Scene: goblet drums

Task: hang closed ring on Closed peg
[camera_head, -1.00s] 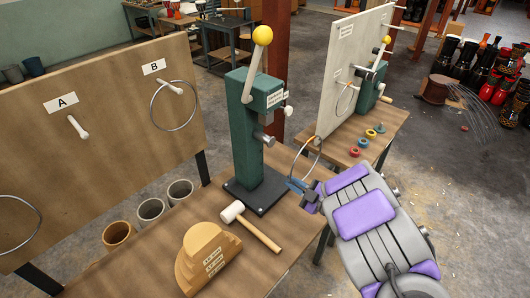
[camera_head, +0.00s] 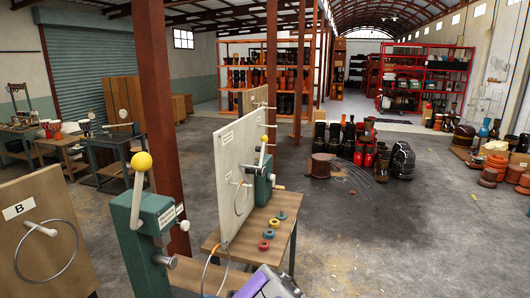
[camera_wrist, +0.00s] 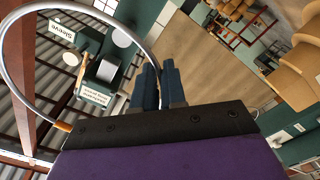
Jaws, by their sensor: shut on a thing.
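My gripper (camera_wrist: 159,68) shows in the wrist view with its two dark blue fingers close together. It is shut on a large thin metal ring (camera_wrist: 147,31), which curves across the left of that view and has an orange section near the gripper. In the head view the ring (camera_head: 206,270) shows as an arc at the bottom, in front of the right table; my fingers are out of frame. A white board (camera_head: 233,165) there carries pegs and small labels too small to read, so I cannot tell which is the Closed peg. A ring hangs on one peg (camera_head: 241,183).
A green press (camera_head: 140,235) with a yellow knob stands left of the held ring. Board B (camera_head: 75,225) with a hung ring is at far left. A smaller green machine (camera_head: 263,188) and several coloured rings (camera_head: 270,234) are on the right table.

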